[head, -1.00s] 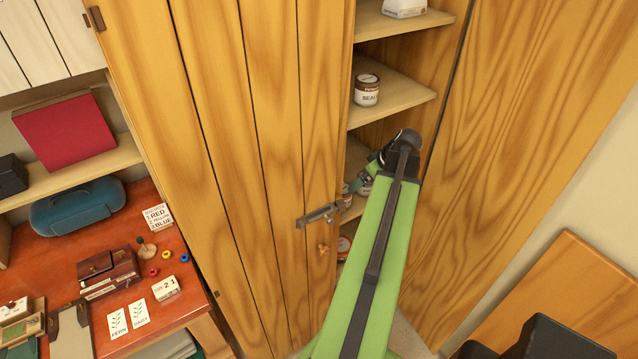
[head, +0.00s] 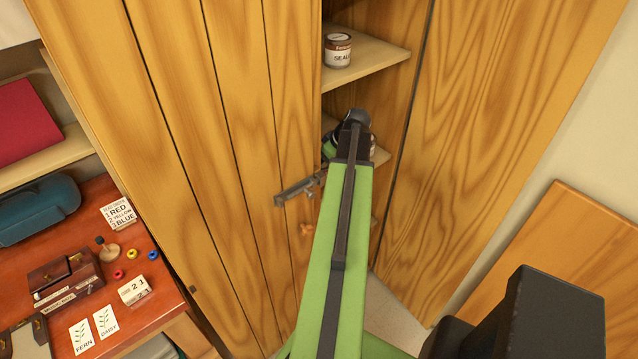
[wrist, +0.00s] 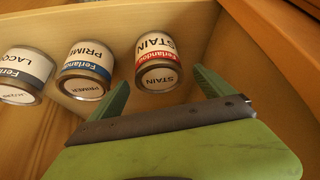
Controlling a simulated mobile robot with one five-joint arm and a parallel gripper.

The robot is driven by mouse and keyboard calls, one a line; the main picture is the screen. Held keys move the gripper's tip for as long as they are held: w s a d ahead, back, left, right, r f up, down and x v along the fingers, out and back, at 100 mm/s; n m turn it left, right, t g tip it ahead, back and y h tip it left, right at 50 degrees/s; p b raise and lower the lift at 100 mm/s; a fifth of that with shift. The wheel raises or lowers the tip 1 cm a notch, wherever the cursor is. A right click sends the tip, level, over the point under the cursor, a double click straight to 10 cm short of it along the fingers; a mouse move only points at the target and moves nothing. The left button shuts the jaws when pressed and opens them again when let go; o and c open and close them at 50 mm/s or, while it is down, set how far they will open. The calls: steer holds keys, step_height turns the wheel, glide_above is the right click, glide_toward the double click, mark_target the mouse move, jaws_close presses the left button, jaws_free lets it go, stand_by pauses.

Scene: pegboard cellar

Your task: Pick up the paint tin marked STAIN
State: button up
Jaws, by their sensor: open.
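The paint tin marked STAIN (wrist: 156,62) stands on a wooden cupboard shelf in the wrist view. It has a white label with a red band, and its lid also reads STAIN. My gripper (wrist: 160,88) is open, with one green finger on each side of the view below the tin. The tin is just beyond the fingertips, roughly between them, and I see no contact. In the head view my arm covers the gripper and this tin.
A tin marked PRIMER (wrist: 85,72) stands left of STAIN, close to the left finger. A tin marked LACQ (wrist: 24,75) is farther left. A SEAL tin (head: 338,50) is on a higher shelf. The cupboard's wooden side wall is close on the right.

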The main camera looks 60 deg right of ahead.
steer(key=shift+w+f, duration=0.2)
steer(key=shift+f, duration=0.05)
steer(key=b+x, duration=0.4)
steer(key=x, duration=0.1)
steer(key=shift+s+f, duration=0.2)
steer(key=shift+s, duration=0.05)
steer(key=shift+w+f+b, duration=0.1)
steer(key=shift+w+b, duration=0.05)
steer(key=shift+b, duration=0.2)
steer(key=shift+r, duration=0.2)
steer(key=c, duration=1.8)
